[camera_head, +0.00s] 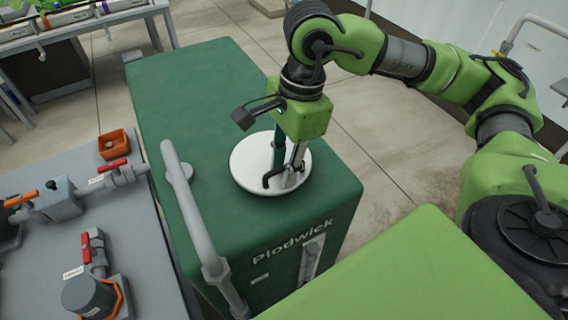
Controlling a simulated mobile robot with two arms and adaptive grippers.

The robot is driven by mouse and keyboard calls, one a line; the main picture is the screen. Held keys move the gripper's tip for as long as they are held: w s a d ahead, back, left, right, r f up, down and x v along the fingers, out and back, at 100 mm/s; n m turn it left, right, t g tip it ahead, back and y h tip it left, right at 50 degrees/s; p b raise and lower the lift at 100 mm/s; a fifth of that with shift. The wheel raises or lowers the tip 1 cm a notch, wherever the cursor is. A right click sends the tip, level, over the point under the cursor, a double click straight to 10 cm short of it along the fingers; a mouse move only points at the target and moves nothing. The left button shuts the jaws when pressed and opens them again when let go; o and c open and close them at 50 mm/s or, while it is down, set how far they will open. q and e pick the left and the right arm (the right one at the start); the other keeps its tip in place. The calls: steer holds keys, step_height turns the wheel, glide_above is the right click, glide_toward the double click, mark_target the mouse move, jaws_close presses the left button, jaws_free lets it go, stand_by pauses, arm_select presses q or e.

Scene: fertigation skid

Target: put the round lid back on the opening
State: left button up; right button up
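The round lid (247,171) is a white disc with a dark bent handle (272,179). It appears level at the top of the green tank (213,98) marked "Plodwick". I cannot tell whether it rests on the tank or hangs just above it. No open hole shows; the opening is not visible, and the lid may hide it. My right gripper (289,176) points down over the lid, with its fingertips at the handle. The fingers are partly hidden by each other, so I cannot tell whether they grip the handle. My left gripper is out of view.
A grey pipe rail (190,210) rises along the tank's left side, close to the lid. A grey bench (35,205) at left carries valves with red and orange handles and an orange box (113,144). Bare floor (225,30) lies behind the tank.

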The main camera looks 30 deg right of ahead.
steer(key=shift+r, duration=0.45)
step_height(320, 180, up, 11)
steer(key=d+b, duration=0.1)
steer(key=b, duration=0.1)
steer(key=shift+s+d, duration=0.15)
steer(key=shift+d, duration=0.2)
